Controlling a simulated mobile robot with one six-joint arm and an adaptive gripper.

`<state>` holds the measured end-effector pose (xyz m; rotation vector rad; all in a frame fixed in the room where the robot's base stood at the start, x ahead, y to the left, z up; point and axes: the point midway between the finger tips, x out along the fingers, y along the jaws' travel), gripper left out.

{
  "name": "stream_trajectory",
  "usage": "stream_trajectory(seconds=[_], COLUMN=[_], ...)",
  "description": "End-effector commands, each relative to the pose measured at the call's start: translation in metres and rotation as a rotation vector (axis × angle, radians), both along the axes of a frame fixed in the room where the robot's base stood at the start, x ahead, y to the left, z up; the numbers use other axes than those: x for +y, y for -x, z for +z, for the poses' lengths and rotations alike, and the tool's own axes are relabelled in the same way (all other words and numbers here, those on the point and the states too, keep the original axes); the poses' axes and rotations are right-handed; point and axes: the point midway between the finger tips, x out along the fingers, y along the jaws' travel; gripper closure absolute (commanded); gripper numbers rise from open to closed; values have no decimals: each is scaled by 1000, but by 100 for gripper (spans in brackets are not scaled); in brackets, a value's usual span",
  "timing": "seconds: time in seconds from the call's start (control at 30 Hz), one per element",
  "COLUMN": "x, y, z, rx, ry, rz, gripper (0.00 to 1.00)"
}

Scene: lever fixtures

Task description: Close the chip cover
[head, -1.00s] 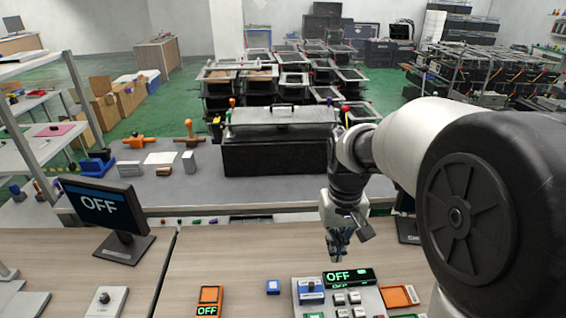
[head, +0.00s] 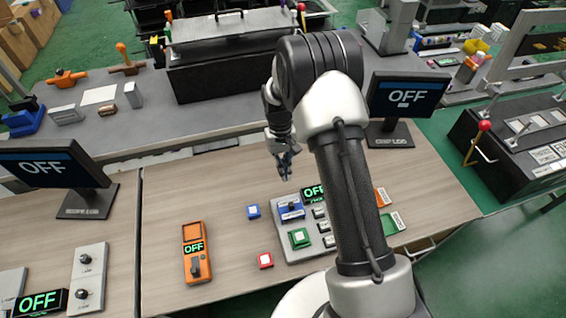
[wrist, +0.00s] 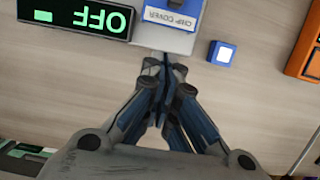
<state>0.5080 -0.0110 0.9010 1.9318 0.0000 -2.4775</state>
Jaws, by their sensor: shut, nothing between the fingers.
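The wrist view shows a label reading CHIP COVER (wrist: 172,20) on a blue part, seen upside down and cut off by the top edge. In the head view, a blue fixture with a dark top (head: 290,211) sits on a grey panel (head: 280,232) on the wooden table. It appears to be the same part. I cannot tell how far its cover is open. My gripper (head: 285,172) is above the table, just behind the panel. In the wrist view, its fingertips (wrist: 165,66) are together and empty, near the panel's edge and apart from the label.
A green OFF display (head: 314,192) stands by the blue fixture. A green square part (head: 299,238) and several small buttons share the panel. A small blue button (head: 253,211), a red button (head: 265,260) and an orange switch box (head: 196,252) lie left. A monitor (head: 403,97) stands back right.

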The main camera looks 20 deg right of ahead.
Motion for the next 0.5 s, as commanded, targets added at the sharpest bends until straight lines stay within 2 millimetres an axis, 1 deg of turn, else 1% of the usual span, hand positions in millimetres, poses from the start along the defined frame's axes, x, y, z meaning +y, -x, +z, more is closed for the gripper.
stream_trajectory(seconds=[0.03, 0.17, 0.2, 0.23, 0.4, 0.5], x=[0, 0, 0, 0, 0, 0], y=[4, 10, 14, 19, 39, 46], z=[-14, -41, -43, -40, -39, -39], rx=[3, 3, 1, 0, -1, -2], ry=[0, 0, 0, 0, 0, 0], rz=[0, 0, 0, 0, 0, 0], gripper=[100, 100, 100, 100, 100, 100])
